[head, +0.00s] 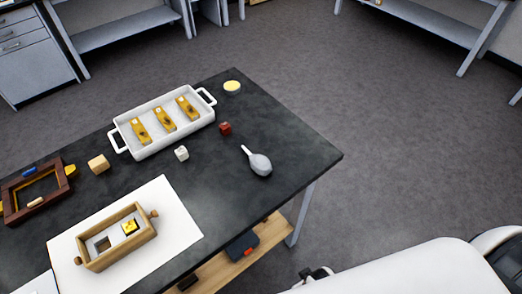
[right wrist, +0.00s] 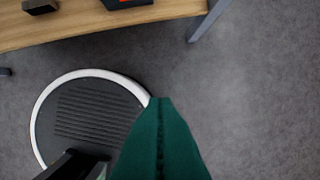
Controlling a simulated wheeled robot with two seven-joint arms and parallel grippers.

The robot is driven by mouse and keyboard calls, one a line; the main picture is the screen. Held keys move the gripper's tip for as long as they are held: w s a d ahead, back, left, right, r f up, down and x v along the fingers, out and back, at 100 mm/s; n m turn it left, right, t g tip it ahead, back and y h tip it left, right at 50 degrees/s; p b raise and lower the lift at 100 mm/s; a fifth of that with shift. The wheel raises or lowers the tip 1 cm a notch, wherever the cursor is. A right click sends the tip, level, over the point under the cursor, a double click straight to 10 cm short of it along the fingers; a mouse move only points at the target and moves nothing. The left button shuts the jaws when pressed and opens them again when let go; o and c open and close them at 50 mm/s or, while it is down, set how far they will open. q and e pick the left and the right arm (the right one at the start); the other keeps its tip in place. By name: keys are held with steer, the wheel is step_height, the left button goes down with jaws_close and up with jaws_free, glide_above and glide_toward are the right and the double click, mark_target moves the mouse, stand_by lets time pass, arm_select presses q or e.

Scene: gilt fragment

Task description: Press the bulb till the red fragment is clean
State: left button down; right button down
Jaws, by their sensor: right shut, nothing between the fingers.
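The bulb (head: 260,164) is grey with a pale nozzle and lies on the dark table, nozzle toward the back left. The red fragment (head: 225,128) is a small dark red block on the table, behind and left of the bulb, apart from it. It is too small to tell how clean its surface is. My right gripper shows in the right wrist view as dark green fingers (right wrist: 160,102) shut together and empty. They point over the floor below the table, away from the bulb and fragment. My left gripper is not in view.
A white tray (head: 187,127) holds several gold pieces. Near it are a pale block (head: 182,153), a tan block (head: 98,164) and a yellow-topped round dish (head: 232,87). A wooden box (head: 118,258) stands on a white sheet (head: 187,238). A brown frame (head: 12,203) lies at left.

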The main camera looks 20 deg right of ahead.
mark_target(264, 165)
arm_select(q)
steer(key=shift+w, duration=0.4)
arm_select(e)
steer(key=w+r+n+t+y, duration=0.1)
steer(key=w+r+t, duration=0.2)
steer(key=r, duration=1)
steer(key=w+a+r+n+t+y, duration=0.1)
steer(key=w+r+t, duration=0.3)
steer(key=w+r, duration=0.6)
steer(key=w+a+r+n+t+y, duration=0.1)
steer(key=w+r+t, duration=0.3)
steer(key=r, duration=1.2)
steer(key=w+y, duration=0.1)
steer(key=w, duration=0.2)
steer(key=shift+a+r, duration=0.15)
steer(key=shift+r, duration=0.05)
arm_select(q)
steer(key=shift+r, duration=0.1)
arm_select(e)
steer(key=shift+w, duration=0.1)
